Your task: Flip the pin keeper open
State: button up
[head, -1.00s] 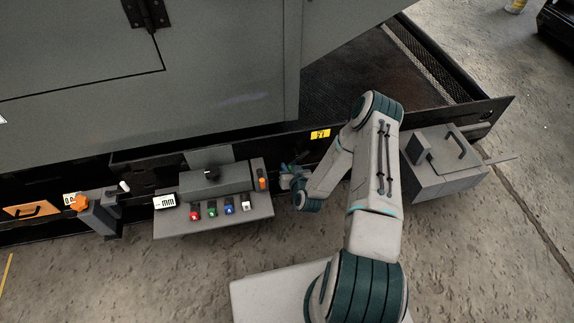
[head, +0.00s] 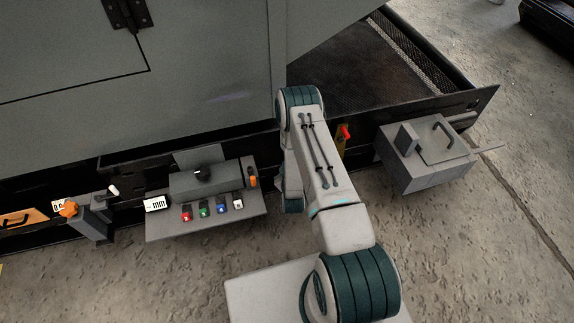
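I cannot tell for sure which part is the pin keeper. A yellow upright piece with a red tip (head: 343,137) stands at the enclosure's lower rail, just right of my arm and partly hidden by it. My gripper is hidden behind my own arm links, which reach up to the rail between the grey panel box and the grey box at right. Whether it touches anything cannot be seen.
A grey shelf (head: 165,229) left of my arm carries several coloured buttons, a black knob (head: 203,174) and an orange lever (head: 252,181). A grey box with a black handle (head: 425,165) stands at right. An orange-knobbed bracket (head: 90,218) is at far left.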

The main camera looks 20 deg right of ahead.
jog(key=shift+a, duration=0.1)
dwell(0.5)
jog(key=o, duration=0.8)
jog(key=shift+s, duration=0.1)
jog(key=p+v, duration=0.4)
jog(key=v, duration=0.9)
jog(key=shift+s, duration=0.3)
jog(key=shift+a, duration=0.1)
